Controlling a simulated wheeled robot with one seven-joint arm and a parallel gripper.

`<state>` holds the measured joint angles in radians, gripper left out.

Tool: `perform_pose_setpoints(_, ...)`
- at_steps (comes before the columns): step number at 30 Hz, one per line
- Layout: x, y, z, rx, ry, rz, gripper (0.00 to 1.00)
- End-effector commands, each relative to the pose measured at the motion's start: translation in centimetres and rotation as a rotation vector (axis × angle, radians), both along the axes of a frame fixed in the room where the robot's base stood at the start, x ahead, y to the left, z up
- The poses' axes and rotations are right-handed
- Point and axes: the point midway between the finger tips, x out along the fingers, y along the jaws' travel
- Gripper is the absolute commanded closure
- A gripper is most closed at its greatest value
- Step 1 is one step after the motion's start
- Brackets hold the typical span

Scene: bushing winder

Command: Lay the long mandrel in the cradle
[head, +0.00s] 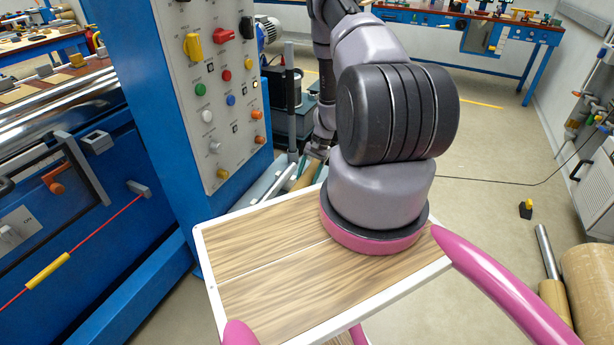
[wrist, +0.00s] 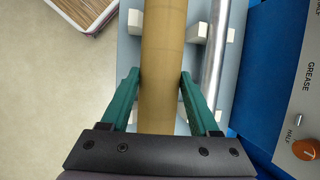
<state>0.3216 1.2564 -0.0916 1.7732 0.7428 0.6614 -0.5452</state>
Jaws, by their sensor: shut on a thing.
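A tan, paper-brown cylinder, which I take to be the long mandrel (wrist: 163,30), runs up the middle of the wrist view; a short tan stretch of it also shows in the head view (head: 306,175). The green fingers of my gripper (wrist: 160,82) are shut on its two sides. Under it is a grey-blue bed, apparently the cradle (wrist: 128,58), with white blocks on both sides. I cannot tell whether the mandrel touches the blocks or hangs above them. In the head view my arm hides most of the cradle and gripper.
A bare metal rod (wrist: 215,55) lies parallel, right of the mandrel. A blue machine panel with an orange knob (wrist: 304,149) stands close on the right. In the head view, a blue control column (head: 215,90) stands left of my arm; floor at right is mostly open.

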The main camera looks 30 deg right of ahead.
Motion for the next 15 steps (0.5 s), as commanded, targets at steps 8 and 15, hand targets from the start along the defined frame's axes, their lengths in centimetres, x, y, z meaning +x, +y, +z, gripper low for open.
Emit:
perform_pose_setpoints(8,0.0,0.1,-1.8,0.002,0.001,0.0,1.0)
perform_pose_setpoints(15,0.0,0.1,-3.5,0.002,0.001,0.0,1.0)
